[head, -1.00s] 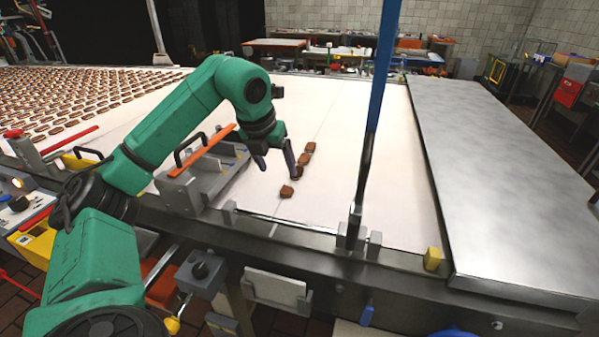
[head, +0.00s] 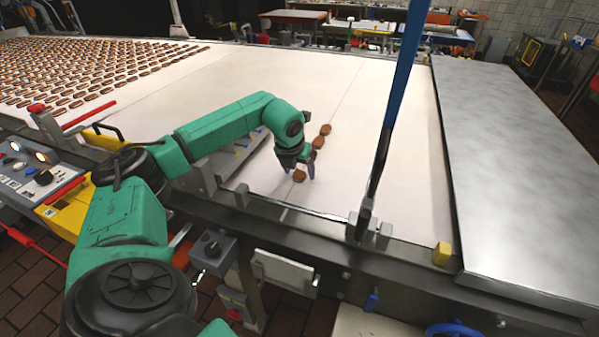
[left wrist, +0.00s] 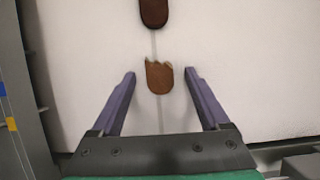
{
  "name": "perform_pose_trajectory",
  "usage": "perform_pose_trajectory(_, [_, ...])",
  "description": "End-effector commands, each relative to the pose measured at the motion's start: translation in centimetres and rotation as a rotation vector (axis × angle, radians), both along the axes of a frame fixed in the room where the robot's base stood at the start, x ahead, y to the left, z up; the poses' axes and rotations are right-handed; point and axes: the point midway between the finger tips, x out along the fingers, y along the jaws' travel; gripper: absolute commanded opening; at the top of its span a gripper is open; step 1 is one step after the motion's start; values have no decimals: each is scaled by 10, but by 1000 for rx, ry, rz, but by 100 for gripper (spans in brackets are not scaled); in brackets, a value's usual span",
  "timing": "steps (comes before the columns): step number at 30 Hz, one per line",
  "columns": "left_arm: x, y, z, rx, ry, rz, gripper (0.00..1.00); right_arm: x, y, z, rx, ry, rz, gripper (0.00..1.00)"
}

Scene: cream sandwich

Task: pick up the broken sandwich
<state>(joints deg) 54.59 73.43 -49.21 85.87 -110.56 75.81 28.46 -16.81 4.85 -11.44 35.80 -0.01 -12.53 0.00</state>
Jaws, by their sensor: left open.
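The broken sandwich (left wrist: 160,79) is brown, with a jagged edge at its far end in the left wrist view. It lies on the white conveyor belt (head: 390,210), and in the head view it is the nearest sandwich piece (head: 300,176) of a short row. My left gripper (left wrist: 159,73) is open, with one purple finger on each side of the broken sandwich and visible gaps between. In the head view the left gripper (head: 300,174) points down at it. I cannot tell the height of the fingertips above the belt. My right gripper is not in view.
A second sandwich (left wrist: 154,12) lies just beyond, and further ones (head: 318,143) continue the row. Many sandwiches (head: 80,75) cover the belt at far left. A blue upright bar (head: 397,90) stands to the right, beside a bare metal table (head: 510,170). The belt between is clear.

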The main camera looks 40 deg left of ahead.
Motion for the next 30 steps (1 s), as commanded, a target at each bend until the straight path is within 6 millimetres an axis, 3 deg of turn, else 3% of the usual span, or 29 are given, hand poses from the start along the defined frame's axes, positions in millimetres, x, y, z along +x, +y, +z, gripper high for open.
perform_pose_trajectory(4, [0, 0, -1, 0, -1, 0, 79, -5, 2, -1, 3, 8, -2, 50])
perform_pose_trajectory(5, [0, 0, -1, 0, -1, 0, 75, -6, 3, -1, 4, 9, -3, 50])
perform_pose_trajectory(9, [0, 0, -1, 0, 0, 0, 21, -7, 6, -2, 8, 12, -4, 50])
perform_pose_trajectory(11, [0, 0, -1, 0, 0, 0, 0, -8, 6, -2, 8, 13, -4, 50])
perform_pose_trajectory(23, [1, 0, 8, -1, -2, 1, 0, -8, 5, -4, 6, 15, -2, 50])
perform_pose_trajectory(26, [1, 0, 24, -1, -5, 1, 0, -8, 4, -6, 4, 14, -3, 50])
perform_pose_trajectory(30, [1, 0, 65, -2, -9, 0, 0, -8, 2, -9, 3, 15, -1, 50])
